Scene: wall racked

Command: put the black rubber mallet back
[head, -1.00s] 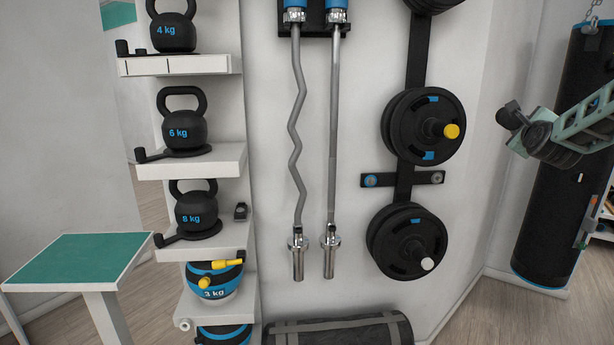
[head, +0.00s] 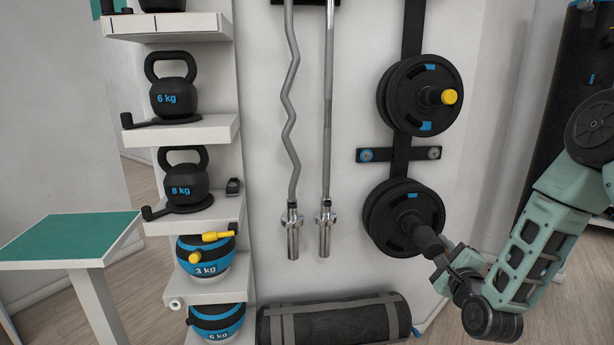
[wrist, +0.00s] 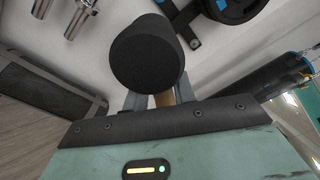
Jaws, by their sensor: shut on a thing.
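The black rubber mallet is in my gripper (head: 452,258). Its black cylindrical head (head: 428,241) shows in the head view, in front of the lower weight plates. In the wrist view the mallet head (wrist: 147,55) fills the upper middle, beyond the gripper's edge. A short piece of tan handle shows below it, between the jaws (wrist: 160,100). My gripper is shut on the handle. The rest of the handle is hidden. I cannot tell whether the mallet head touches the plates.
Black weight plates (head: 388,215) hang on a wall rack, with more plates (head: 410,95) above. Two bars (head: 327,120) hang to their left. A shelf tower (head: 205,205) holds kettlebells and balls. A black bag (head: 335,322) lies on the floor. A green-topped table (head: 65,240) stands left.

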